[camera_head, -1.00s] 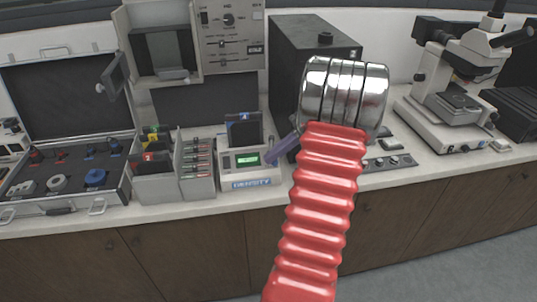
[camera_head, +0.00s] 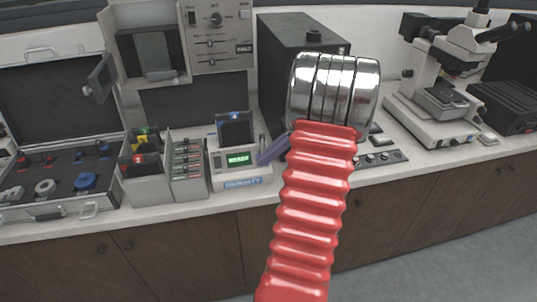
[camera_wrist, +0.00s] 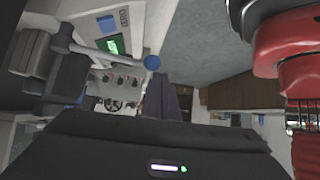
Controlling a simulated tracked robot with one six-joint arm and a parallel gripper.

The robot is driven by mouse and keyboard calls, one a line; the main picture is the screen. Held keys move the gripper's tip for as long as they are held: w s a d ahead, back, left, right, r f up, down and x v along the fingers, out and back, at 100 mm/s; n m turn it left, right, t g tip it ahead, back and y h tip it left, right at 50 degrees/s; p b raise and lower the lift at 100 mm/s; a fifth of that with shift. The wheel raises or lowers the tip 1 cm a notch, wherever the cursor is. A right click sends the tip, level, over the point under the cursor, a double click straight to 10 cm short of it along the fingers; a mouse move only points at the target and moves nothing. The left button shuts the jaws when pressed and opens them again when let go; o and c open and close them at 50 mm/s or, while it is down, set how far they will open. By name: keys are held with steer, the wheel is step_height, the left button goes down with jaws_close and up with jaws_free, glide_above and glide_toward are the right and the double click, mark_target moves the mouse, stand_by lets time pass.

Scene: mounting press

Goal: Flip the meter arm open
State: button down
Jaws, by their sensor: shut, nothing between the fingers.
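The density meter (camera_head: 240,182) is a pale box with a lit green display on the counter. A dark holder with a blue label stands at its back. In the wrist view the meter (camera_wrist: 88,22) is at the upper left, and a slim bar ending in a blue ball (camera_wrist: 151,62), apparently the meter arm, crosses beside its display. In the head view my red arm and chrome wrist hide most of the gripper.
An open case (camera_head: 60,100) and grey bins (camera_head: 148,185) stand left of the meter. A dark box (camera_head: 285,75) is behind my wrist. A microscope (camera_head: 440,100) and a small control panel (camera_head: 380,158) are to the right. The counter's front edge is mostly clear.

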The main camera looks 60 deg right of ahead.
steer(key=shift+d, duration=0.1)
steer(key=v, duration=1.3)
steer(key=shift+s+r, duration=0.15)
steer(key=shift+r, duration=0.1)
steer(key=shift+d, duration=0.15)
